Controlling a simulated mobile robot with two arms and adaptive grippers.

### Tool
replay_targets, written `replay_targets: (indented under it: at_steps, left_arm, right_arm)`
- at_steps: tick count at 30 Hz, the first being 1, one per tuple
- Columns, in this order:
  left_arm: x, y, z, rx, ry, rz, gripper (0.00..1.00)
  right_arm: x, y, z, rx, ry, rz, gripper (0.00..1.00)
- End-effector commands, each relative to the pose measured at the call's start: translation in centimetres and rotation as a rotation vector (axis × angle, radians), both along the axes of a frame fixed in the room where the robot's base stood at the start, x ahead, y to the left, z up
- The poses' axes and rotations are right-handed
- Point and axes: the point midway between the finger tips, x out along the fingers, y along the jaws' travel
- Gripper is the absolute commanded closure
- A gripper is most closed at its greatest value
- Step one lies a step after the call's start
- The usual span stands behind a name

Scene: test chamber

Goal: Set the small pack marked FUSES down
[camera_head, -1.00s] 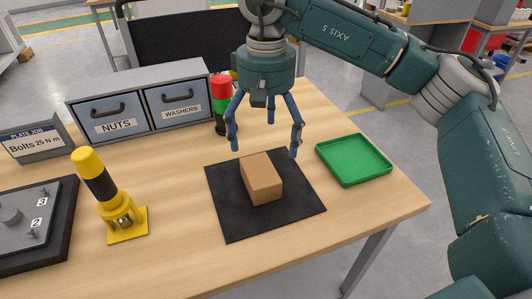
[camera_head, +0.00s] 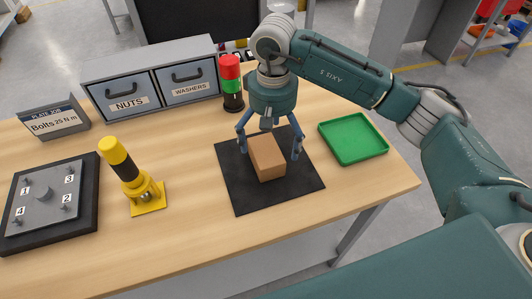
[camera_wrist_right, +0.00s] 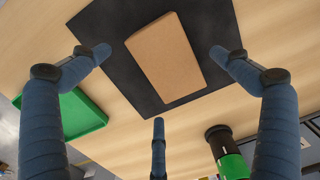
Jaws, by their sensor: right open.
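A small brown cardboard pack (camera_head: 268,160) rests on the black mat (camera_head: 240,192) on the workbench. No marking is readable on the faces that show. My right gripper (camera_head: 271,152) is over the pack, pointing down, with its fingers spread open on either side of it. In the right wrist view the pack (camera_wrist_right: 166,58) lies on the mat between the open fingers, and gaps show between them and the pack. My left gripper does not show.
A green tray (camera_head: 353,154) is right of the mat. A red, green and black signal light (camera_head: 232,84) stands behind it. A yellow and black tool (camera_head: 134,180), a bolt plate (camera_head: 50,200) and drawers marked NUTS and WASHERS (camera_head: 150,80) are to the left.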

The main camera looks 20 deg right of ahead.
Motion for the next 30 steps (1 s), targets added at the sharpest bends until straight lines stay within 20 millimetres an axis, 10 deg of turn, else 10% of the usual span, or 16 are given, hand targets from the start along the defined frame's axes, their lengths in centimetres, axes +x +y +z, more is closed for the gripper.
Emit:
replay_targets:
  at_steps: [17,25,30]
  left_arm:
    - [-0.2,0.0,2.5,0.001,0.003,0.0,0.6]
    - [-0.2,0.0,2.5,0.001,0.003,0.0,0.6]
    - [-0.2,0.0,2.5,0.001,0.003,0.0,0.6]
  right_arm:
    - [-0.2,0.1,-4.8,0.0,0.001,0.001,0.01]
    - [-0.2,0.1,-4.8,0.0,0.001,0.001,0.49]
    - [-0.1,0.1,-4.8,0.0,0.001,0.001,0.57]
